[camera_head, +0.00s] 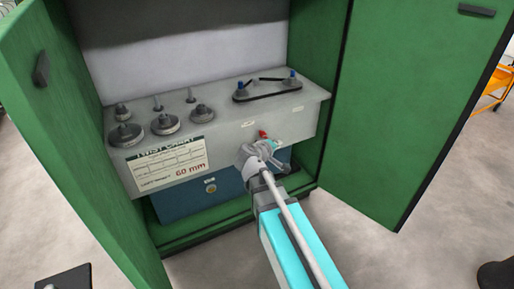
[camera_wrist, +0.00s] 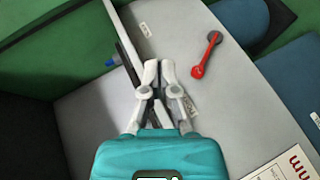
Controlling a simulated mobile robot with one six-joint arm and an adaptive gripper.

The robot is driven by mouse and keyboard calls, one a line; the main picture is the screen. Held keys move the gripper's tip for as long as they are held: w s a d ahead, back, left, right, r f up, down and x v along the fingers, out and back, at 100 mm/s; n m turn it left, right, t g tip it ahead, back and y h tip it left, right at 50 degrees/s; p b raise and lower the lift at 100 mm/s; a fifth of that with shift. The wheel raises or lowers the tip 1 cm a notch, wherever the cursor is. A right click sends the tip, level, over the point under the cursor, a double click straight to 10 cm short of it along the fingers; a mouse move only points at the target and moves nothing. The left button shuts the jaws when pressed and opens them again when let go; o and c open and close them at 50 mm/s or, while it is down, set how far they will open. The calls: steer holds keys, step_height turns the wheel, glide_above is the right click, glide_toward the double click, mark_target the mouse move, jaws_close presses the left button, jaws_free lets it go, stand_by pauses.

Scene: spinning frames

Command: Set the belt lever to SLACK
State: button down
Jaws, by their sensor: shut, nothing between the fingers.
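The belt lever (camera_wrist: 206,55) is a short red arm in the wrist view, with a dark grey round pivot at one end and a red knob at the other. It lies on the grey front panel, and its knob is to the right of my gripper. In the head view only a small red part of the lever (camera_head: 263,134) shows above my gripper (camera_head: 268,148). In the wrist view my gripper (camera_wrist: 159,70) is shut and empty, its fingertips apart from the lever in the picture. Small labels (camera_wrist: 145,30) sit on the panel; their words are too small to read.
The grey machine box (camera_head: 225,105) carries round weights, and a black belt (camera_head: 268,93) around blue-topped posts. A chart (camera_head: 170,165) is on its front. A blue box (camera_head: 195,200) sits below. Open green doors (camera_head: 405,100) stand at both sides.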

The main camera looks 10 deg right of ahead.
steer(key=w+a+f+n+t+y+b, duration=0.1)
steer(key=w+a+f+n+t+b, duration=0.2)
steer(key=a+f+b, duration=0.3)
steer(key=w+a+f+n+t+y+b, duration=0.1)
steer(key=w+a+f+n+t+b, duration=0.2)
steer(key=b, duration=1)
steer(key=shift+a+f+n+t+y, duration=0.3)
steer(key=shift+a+f+n+t, duration=0.6)
steer(key=shift+a+f+n, duration=0.55)
glide_toward(259, 131)
steer(key=w+a, duration=0.2)
steer(key=w, duration=0.1)
steer(key=shift+w+d+p, duration=0.25)
steer(key=shift+d, duration=0.4)
steer(key=shift+w+d+p, duration=0.2)
steer(key=shift+w+d, duration=0.05)
steer(key=shift+d, duration=0.4)
steer(key=shift+w+d+p, duration=0.25)
steer(key=shift+d, duration=0.4)
steer(key=shift+a+r+m+p, duration=0.15)
steer(key=shift+r+m+p, duration=0.1)
steer(key=shift+p, duration=0.15)
